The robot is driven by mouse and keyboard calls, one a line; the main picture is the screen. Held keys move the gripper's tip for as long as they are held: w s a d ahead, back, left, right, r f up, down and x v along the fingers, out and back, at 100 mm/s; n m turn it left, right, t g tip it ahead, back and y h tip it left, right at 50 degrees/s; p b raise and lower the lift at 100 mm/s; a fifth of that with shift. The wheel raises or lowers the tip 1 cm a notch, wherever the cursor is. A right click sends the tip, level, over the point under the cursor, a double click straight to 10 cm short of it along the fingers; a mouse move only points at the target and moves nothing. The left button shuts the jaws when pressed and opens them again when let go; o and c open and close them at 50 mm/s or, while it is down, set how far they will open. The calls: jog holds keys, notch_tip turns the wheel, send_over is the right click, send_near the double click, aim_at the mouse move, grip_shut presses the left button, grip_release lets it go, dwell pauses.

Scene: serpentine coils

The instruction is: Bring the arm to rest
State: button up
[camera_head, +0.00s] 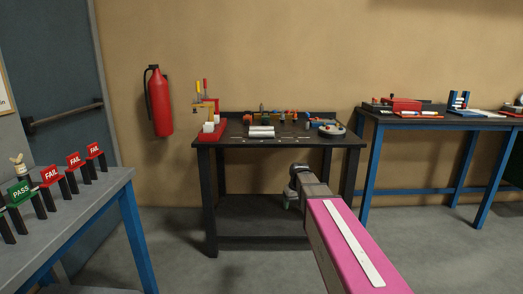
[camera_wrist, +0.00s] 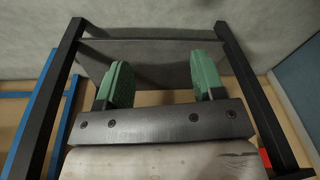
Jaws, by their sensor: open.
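My arm reaches forward from the lower right in the head view, with a pink link nearest the camera. My gripper (camera_head: 290,200) shows small at its far end, in front of the black workbench (camera_head: 230,215) and below its top. In the wrist view my gripper (camera_wrist: 160,85) has two green fingers set wide apart, with nothing between them. The wrist view looks upside down at the bench's black legs and grey lower shelf (camera_wrist: 150,60).
Tools and parts lie on the black bench's top. A blue-legged table (camera_head: 440,124) stands at right. A grey table (camera_head: 90,205) with PASS and FAIL signs stands at left. A red fire extinguisher (camera_head: 159,102) hangs on the wall. The floor between the tables is clear.

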jog(key=s+d+f+m, duration=0.1)
jog(key=s+f, duration=0.2)
jog(key=s, duration=0.4)
jog(key=s+d+f+m, duration=0.1)
jog(key=s+d+f, duration=0.1)
jog(key=s+f, duration=0.2)
jog(key=s+d+f+m+g+h, duration=0.1)
jog(key=s+f, duration=0.3)
jog(key=s, duration=0.5)
jog(key=shift+s+d+f, duration=0.15)
jog(key=shift+s+d, duration=0.2)
jog(key=shift+s, duration=0.05)
